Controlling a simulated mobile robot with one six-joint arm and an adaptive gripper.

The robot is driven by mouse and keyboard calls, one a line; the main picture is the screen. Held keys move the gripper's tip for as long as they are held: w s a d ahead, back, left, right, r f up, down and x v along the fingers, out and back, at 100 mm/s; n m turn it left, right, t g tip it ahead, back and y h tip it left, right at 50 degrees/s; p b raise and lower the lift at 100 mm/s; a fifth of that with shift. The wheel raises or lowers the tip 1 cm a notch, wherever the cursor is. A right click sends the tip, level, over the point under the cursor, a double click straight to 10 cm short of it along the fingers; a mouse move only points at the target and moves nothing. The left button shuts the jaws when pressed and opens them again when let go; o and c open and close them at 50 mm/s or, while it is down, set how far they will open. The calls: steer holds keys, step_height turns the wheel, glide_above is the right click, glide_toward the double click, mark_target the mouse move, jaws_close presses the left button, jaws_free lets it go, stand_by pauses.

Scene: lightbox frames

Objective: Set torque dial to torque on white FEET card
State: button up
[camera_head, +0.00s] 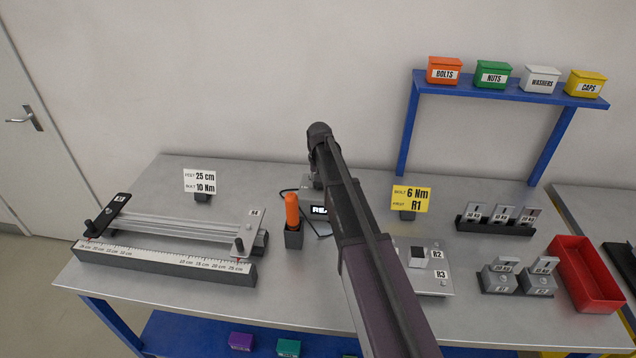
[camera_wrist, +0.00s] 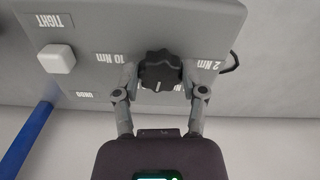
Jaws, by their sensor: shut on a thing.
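The white FEET card (camera_head: 200,182) stands at the back left of the bench and reads FEET 25 cm, BOLT 10 Nm. The black torque dial (camera_wrist: 160,70) is on a grey panel (camera_wrist: 200,18), seen upside down in the wrist view. Labels 10 Nm and 2 Nm flank it; another label below is partly hidden by a finger. A small white mark shows on the dial's lower edge, toward the bottom of the picture. My gripper (camera_wrist: 158,78) is shut on the dial, a finger on each side. In the head view my arm hides the dial.
A white button (camera_wrist: 57,59) marked TIGHT sits beside the dial. An orange-handled tool (camera_head: 292,212) stands in a holder. A yellow card (camera_head: 410,199) reads BOLT 6 Nm, FIRST R1. A ruler fixture (camera_head: 165,262) fills the left; a red tray (camera_head: 585,275) is right.

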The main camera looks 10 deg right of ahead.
steer(key=m, duration=0.4)
steer(key=shift+a+m, duration=0.1)
steer(key=shift+m, duration=0.2)
steer(key=m, duration=0.3)
steer(key=shift+w+m, duration=0.1)
steer(key=shift+m, duration=0.3)
steer(key=m, duration=0.4)
steer(key=shift+a, duration=0.1)
steer(key=shift+w+m, duration=0.1)
steer(key=shift+m, duration=2)
steer(key=o, duration=1.1)
steer(key=shift+w+f, duration=0.1)
steer(key=shift+o, duration=0.2)
